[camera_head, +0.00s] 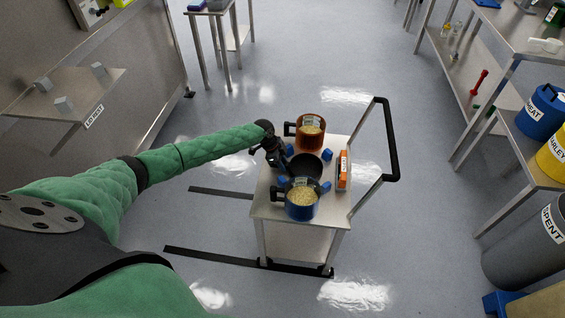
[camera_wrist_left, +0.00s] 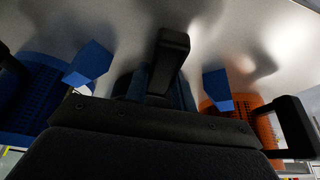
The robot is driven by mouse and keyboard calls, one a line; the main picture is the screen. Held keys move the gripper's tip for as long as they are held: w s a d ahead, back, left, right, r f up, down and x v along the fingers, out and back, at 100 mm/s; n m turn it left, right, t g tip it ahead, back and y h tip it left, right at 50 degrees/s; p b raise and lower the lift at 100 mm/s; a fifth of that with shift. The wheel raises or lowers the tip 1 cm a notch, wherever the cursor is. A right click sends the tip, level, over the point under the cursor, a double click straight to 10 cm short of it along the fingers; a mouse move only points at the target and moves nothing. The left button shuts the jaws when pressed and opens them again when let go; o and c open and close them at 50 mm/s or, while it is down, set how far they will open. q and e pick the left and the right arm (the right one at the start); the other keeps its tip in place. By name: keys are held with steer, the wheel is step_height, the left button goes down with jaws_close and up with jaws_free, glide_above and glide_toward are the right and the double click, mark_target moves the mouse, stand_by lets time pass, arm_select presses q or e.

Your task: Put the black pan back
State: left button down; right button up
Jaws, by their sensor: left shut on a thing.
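The black pan (camera_head: 306,167) sits on the top of a small metal cart (camera_head: 262,205), between an orange pot and a blue pot. My left gripper (camera_head: 279,163) reaches in from the left and is shut on the pan at its left side. The grip itself is dark and hard to make out. In the left wrist view, my gripper's dark body fills the lower part, and a dark rounded shape, likely the pan, is partly hidden behind it. My right gripper is not in view.
A wall shelf (camera_head: 75,95) is at left; the floor between is clear.

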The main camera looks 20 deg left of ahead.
arm_select(q)
steer(key=shift+f, duration=0.1)
steer(key=c, duration=1.2)
jaws_free()
steer(key=shift+o, duration=0.2)
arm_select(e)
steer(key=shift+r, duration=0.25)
arm_select(q)
steer(key=shift+a+r, duration=0.25)
steer(key=shift+r, duration=0.25)
steer(key=b+v, duration=0.3)
steer(key=v, duration=0.6)
steer(key=shift+s+r, duration=0.1)
steer(key=shift+r, duration=0.3)
steer(key=shift+s+a+r, duration=0.1)
steer(key=shift+a+r, duration=0.15)
steer(key=shift+r, duration=0.4)
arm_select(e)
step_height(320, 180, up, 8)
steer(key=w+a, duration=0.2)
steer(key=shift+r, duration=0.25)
